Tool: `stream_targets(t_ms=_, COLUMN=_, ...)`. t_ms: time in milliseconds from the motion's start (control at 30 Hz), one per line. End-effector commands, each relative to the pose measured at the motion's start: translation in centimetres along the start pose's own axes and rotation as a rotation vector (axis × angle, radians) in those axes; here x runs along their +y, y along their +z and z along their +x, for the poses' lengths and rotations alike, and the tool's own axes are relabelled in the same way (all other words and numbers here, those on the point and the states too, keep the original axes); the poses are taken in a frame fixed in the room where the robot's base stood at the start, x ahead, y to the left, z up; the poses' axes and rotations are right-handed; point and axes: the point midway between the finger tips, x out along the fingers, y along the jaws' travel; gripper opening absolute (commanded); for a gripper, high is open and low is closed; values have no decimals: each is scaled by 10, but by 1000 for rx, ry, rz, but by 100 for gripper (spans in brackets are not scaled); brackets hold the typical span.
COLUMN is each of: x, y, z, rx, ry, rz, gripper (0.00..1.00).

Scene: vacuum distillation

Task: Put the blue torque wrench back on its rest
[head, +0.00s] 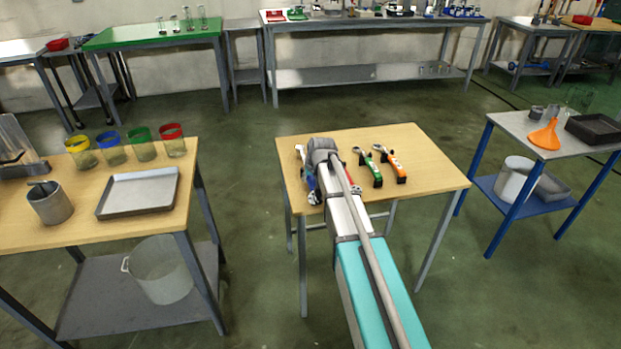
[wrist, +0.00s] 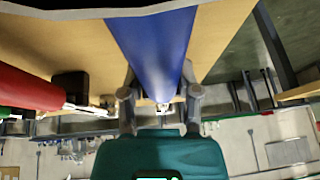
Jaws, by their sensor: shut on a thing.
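The blue torque wrench (head: 310,181) is at the left side of the small wooden table in the head view, partly hidden by my arm. In the wrist view its blue handle (wrist: 152,45) runs between the two fingers of my gripper (wrist: 161,98), which is shut on it. A red-handled wrench (wrist: 30,88) lies beside it at the left of the wrist view, with a black rest block (wrist: 70,88) at it. I cannot clearly make out the blue wrench's own rest, nor whether the wrench touches it.
A green wrench (head: 371,168) and an orange wrench (head: 394,166) lie on black rests right of my arm. The small table's right part (head: 432,170) is clear.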

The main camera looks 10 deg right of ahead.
Motion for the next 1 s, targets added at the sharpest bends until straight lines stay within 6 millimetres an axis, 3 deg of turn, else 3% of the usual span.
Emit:
stream_targets(t_ms=367, x=0, y=2, z=4, rx=0, ry=0, rz=0, gripper=0)
stream_targets(t_ms=400, x=0, y=2, z=4, rx=0, ry=0, rz=0, gripper=48)
stream_targets(t_ms=600, x=0, y=2, z=4, rx=0, ry=0, rz=0, gripper=83)
stream_targets(t_ms=1000, x=0, y=2, z=4, rx=-1, ry=0, rz=0, gripper=83)
